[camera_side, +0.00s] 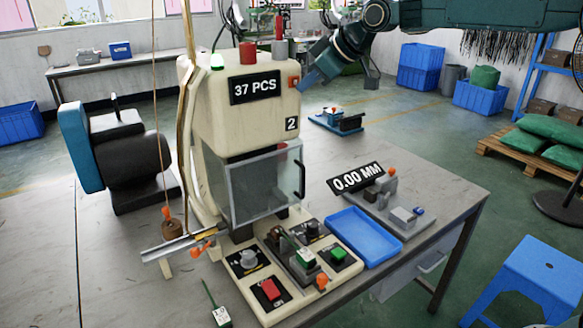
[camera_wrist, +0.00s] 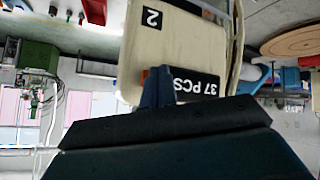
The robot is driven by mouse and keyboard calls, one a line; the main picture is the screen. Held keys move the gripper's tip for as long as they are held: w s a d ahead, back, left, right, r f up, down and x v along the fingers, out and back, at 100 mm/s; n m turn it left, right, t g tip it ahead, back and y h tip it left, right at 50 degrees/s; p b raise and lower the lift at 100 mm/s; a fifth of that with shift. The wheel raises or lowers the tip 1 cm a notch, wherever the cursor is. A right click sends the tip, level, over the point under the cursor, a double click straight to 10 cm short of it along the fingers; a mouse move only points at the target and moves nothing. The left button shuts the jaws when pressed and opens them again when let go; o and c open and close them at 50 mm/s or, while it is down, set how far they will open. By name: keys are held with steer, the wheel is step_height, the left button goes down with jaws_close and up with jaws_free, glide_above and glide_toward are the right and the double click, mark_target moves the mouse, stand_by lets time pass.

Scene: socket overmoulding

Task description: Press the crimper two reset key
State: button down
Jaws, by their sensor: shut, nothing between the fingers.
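Crimper two (camera_side: 232,115) is the cream machine with a "2" plate and a black "37 PCS" display (camera_side: 254,87). A small orange-red key (camera_side: 293,81) sits on its upper right corner beside the display. My gripper (camera_side: 303,86) is shut and empty, its blue fingertips close to the key's right side. I cannot tell whether they touch it. In the wrist view the crimper is upside down, and my blue fingers (camera_wrist: 158,86) overlap the display's edge.
The crimper has a clear guard door (camera_side: 262,185) with a black handle. A blue tray (camera_side: 364,237) and a "0.00 MM" gauge (camera_side: 356,178) stand to the right. A red cylinder (camera_side: 249,55) stands on top.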

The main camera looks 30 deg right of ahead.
steer(key=shift+w, duration=0.95)
stand_by(1.3)
steer(key=shift+s, duration=0.1)
stand_by(0.3)
steer(key=shift+s, duration=0.85)
steer(key=shift+s, duration=0.1)
steer(key=shift+s, duration=2.45)
steer(key=s+d+f+m+g+h, duration=0.1)
steer(key=s+d+f+m, duration=0.1)
steer(key=s, duration=1)
steer(key=s+d+f+m+g+h, duration=0.1)
steer(key=s+d+f+m, duration=0.2)
steer(key=s, duration=0.9)
steer(key=s+d+f+m+g+h, duration=0.1)
steer(key=s+d+f+m, duration=0.1)
steer(key=s, duration=1.1)
steer(key=shift+d+f, duration=0.15)
steer(key=shift+f, duration=0.65)
